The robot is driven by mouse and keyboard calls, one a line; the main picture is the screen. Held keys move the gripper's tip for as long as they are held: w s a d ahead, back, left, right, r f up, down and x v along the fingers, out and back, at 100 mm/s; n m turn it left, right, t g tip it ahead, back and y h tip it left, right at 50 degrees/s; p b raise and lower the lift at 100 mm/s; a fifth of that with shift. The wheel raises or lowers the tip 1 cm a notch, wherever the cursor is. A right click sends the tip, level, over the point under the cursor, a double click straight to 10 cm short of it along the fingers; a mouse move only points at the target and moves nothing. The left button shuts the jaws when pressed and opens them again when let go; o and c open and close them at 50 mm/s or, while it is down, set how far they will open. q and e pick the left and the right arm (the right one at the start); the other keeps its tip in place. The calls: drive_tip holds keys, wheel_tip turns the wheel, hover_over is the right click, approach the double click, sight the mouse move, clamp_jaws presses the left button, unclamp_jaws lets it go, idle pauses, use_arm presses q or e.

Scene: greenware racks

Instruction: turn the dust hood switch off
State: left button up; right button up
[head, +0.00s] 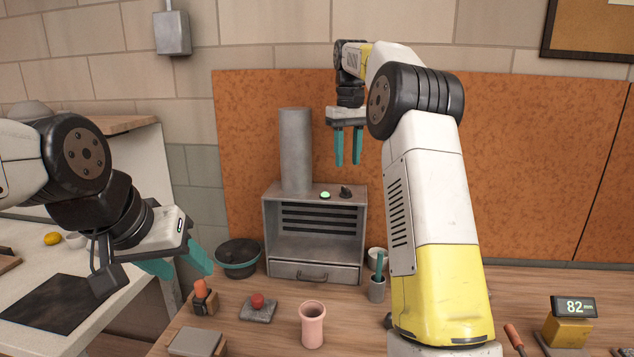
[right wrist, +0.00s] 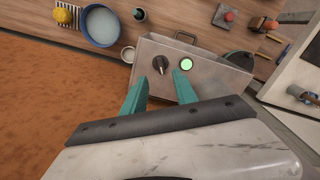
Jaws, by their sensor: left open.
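The dust hood (head: 272,230) is a grey metal box with a round duct, standing against the orange board. On its top are a black rotary switch (head: 346,192) and a lit green lamp (head: 325,195). In the right wrist view the switch (right wrist: 160,64) and the glowing lamp (right wrist: 186,63) sit side by side. My right gripper (head: 347,163) is above the hood, teal fingers pointing down, parted and empty. In the right wrist view its fingertips (right wrist: 161,76) lie just short of the switch, apart from it. My left gripper (head: 180,265) is open and empty at the left, away from the hood.
Around the hood stand a dark bowl (head: 238,270), a pink cup (head: 312,325), a red button on a grey base (head: 257,302) and a grey cup with a teal tool (head: 377,290). A display reading 82 (head: 574,307) is at the right.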

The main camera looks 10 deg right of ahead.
sight(346, 188)
drive_tip(key=shift+w+f, duration=0.1)
drive_tip(key=shift+f, duration=0.15)
wheel_tip(346, 188, down, 7)
drive_tip(key=shift+f, duration=0.15)
clamp_jaws()
